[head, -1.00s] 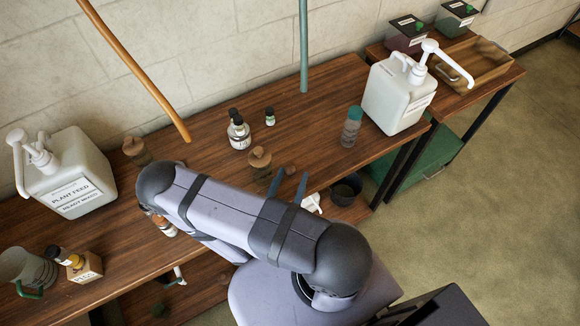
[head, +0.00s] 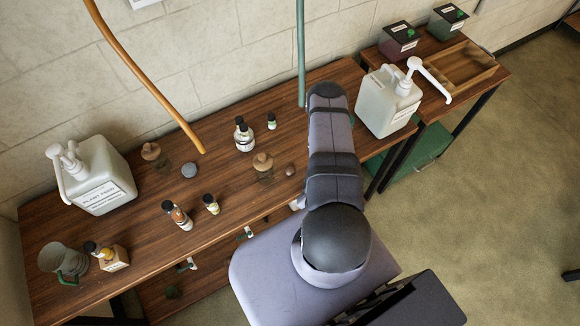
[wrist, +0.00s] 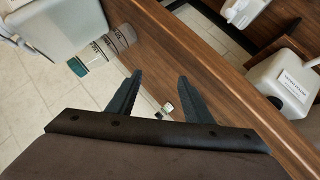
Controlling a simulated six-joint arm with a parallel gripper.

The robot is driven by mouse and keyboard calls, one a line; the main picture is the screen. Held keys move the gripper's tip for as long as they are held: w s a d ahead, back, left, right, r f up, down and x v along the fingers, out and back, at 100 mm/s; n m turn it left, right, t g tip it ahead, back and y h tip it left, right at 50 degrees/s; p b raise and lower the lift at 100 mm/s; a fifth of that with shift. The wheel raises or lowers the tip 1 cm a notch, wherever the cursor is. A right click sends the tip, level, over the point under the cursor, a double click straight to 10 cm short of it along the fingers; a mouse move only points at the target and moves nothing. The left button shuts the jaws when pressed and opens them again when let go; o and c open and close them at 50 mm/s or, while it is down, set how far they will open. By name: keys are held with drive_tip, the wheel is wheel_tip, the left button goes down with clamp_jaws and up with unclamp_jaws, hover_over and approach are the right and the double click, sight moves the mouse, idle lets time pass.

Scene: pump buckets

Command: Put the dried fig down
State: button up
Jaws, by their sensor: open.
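A small, round, brownish-grey lump (head: 290,170), which looks like the dried fig, rests on the wooden table (head: 225,172). It is just right of a cork-topped glass jar (head: 264,170) in the head view. My gripper (wrist: 160,75) shows in the wrist view with its two dark fingers apart and nothing between them. In the head view my own arm hides the gripper. I do not see the fig in the wrist view.
A white pump container (head: 388,103) stands right of my arm; another pump container (head: 100,172) stands at the left. Small bottles (head: 244,136) and a round grey object (head: 189,170) are on the table. A teal-capped bottle (wrist: 95,58) shows in the wrist view.

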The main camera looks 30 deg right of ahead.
sight(296, 188)
drive_tip(key=a+y, duration=0.1)
drive_tip(key=a, duration=0.1)
drive_tip(key=a+n+t+y, duration=0.1)
drive_tip(key=a, duration=0.1)
drive_tip(key=shift+a+f+y, duration=0.2)
drive_tip(key=shift+y, duration=0.1)
drive_tip(key=a+t, duration=0.1)
drive_tip(key=a+r+y, duration=0.1)
drive_tip(key=a, duration=0.1)
drive_tip(key=a+r+t+y, duration=0.1)
drive_tip(key=a, duration=0.1)
drive_tip(key=shift+r+t, duration=0.2)
drive_tip(key=shift+t, duration=0.1)
drive_tip(key=shift+s+m, duration=0.15)
drive_tip(key=shift+m, duration=0.45)
drive_tip(key=f+m, duration=0.1)
drive_tip(key=m, duration=0.1)
drive_tip(key=d+m, duration=0.1)
drive_tip(key=s+f+m+h, duration=0.1)
drive_tip(key=m, duration=0.1)
drive_tip(key=shift+s+d+f+m, duration=0.1)
drive_tip(key=shift+d+f+m, duration=0.2)
drive_tip(key=shift+d+f, duration=0.05)
drive_tip(key=shift+b+x, duration=0.7)
drive_tip(key=shift+x, duration=0.35)
